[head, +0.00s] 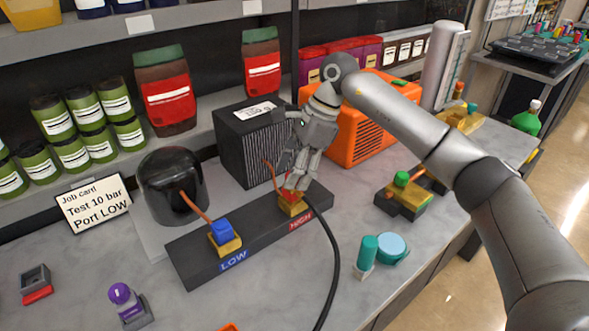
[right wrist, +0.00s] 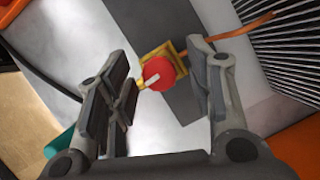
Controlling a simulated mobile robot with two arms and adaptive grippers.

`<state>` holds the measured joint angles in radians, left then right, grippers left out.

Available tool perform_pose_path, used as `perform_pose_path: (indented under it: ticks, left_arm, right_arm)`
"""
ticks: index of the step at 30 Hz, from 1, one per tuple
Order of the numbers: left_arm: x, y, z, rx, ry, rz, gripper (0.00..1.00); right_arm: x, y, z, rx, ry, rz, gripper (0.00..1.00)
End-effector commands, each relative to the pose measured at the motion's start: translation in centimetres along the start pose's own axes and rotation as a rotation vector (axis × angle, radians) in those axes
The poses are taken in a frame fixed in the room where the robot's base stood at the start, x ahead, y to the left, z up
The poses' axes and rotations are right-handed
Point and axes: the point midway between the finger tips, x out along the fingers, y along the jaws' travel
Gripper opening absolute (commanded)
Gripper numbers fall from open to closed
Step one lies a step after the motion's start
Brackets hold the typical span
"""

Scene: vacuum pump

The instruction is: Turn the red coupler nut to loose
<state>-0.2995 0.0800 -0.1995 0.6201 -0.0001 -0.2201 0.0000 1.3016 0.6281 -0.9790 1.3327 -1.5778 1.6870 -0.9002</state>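The red coupler nut (right wrist: 159,73) sits on a yellow block (right wrist: 178,50) at the HIGH end of the dark manifold bar, with a pale mark across its face in the right wrist view. In the head view the yellow block (head: 292,207) shows, and the nut (head: 290,194) is mostly hidden by my right gripper. My right gripper (head: 291,184) points down just above the nut. In the right wrist view its fingers (right wrist: 163,90) are spread, with the nut showing between them and apart from both. My left gripper is not in view.
A blue nut (head: 222,231) on a yellow block sits at the LOW end of the bar (head: 197,268). A black hose (head: 335,262) runs from the HIGH port. A black dome (head: 170,188), a finned block (head: 255,150) and an orange box (head: 362,135) stand behind.

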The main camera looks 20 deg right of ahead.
Motion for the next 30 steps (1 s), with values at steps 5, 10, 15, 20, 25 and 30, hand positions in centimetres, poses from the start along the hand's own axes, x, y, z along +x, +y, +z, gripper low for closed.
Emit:
perform_pose_path:
  ticks: [5, 10, 15, 20, 25, 30]
  left_arm:
    - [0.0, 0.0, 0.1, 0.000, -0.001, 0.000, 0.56]
    - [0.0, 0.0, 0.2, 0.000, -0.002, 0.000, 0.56]
    - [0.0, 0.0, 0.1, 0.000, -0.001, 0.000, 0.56]
    - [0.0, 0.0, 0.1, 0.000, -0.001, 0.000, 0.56]
    - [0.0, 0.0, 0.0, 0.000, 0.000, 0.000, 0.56]
    - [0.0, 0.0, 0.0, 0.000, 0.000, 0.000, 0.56]
  right_arm:
    - [0.1, 0.0, 0.0, 0.001, 0.001, 0.002, 0.48]
    - [-0.9, 0.0, -0.1, 0.001, 0.001, 0.000, 0.48]
    - [-4.0, -0.1, 0.0, 0.001, 0.001, -0.003, 0.48]
    - [-7.6, -0.1, 0.0, 0.000, 0.000, -0.002, 0.48]
    - [-10.4, -0.1, 0.0, 0.001, -0.001, -0.002, 0.48]
    - [-11.8, 0.0, 0.0, 0.000, 0.000, 0.000, 0.48]
